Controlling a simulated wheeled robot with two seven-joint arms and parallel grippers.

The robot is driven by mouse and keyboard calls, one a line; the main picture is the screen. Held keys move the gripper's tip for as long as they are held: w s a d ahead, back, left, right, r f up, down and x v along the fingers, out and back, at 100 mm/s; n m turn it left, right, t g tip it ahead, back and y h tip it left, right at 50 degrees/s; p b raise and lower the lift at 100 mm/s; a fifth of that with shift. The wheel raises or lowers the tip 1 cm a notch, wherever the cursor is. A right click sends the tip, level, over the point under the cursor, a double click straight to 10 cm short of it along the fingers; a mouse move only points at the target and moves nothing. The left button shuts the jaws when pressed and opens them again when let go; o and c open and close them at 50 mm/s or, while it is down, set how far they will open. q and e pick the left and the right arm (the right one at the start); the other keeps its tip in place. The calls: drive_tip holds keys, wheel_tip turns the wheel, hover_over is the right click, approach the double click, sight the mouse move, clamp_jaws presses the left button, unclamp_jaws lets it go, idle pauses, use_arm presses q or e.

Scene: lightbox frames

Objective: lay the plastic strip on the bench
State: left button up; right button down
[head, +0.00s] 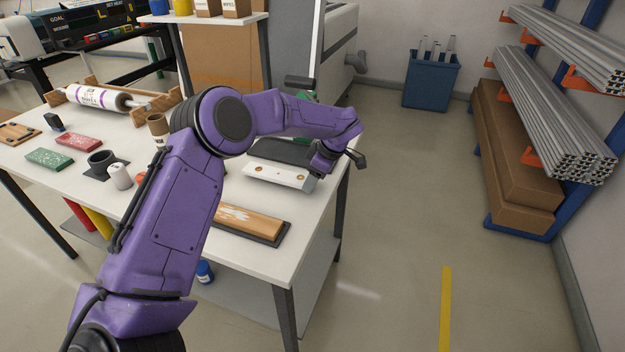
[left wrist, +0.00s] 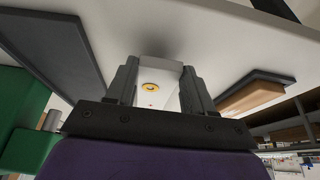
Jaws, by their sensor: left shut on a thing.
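The plastic strip (head: 276,175) is white with small brass-coloured eyelets and is near the right edge of the white bench (head: 255,258). My left gripper (head: 314,168) is at its right end. In the left wrist view the strip (left wrist: 153,92) runs between the two fingers of my left gripper (left wrist: 157,88), which are shut on it. The strip is low over the bench top; I cannot tell whether it touches. The far part of the strip is in shadow in the wrist view. My right gripper is not in view.
A dark pad (head: 285,151) lies behind the strip. A wooden-backed brush (head: 250,222) lies on a dark tray in front of it.

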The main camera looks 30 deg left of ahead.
sight(313, 193)
use_arm(q)
drive_tip(key=shift+f, duration=0.9)
drive_tip(key=shift+s+d+f, duration=0.15)
drive_tip(key=shift+s+f, duration=0.15)
drive_tip(key=shift+f, duration=0.25)
drive_tip(key=o, duration=1.1)
drive_tip(key=shift+o, duration=0.5)
drive_tip(key=shift+f, duration=0.2)
drive_tip(key=b+v, duration=0.1)
drive_tip(key=v, duration=1.2)
drive_tip(key=shift+w+a+r, duration=0.25)
drive_tip(key=shift+a+r, duration=0.05)
drive_tip(key=shift+r, duration=0.05)
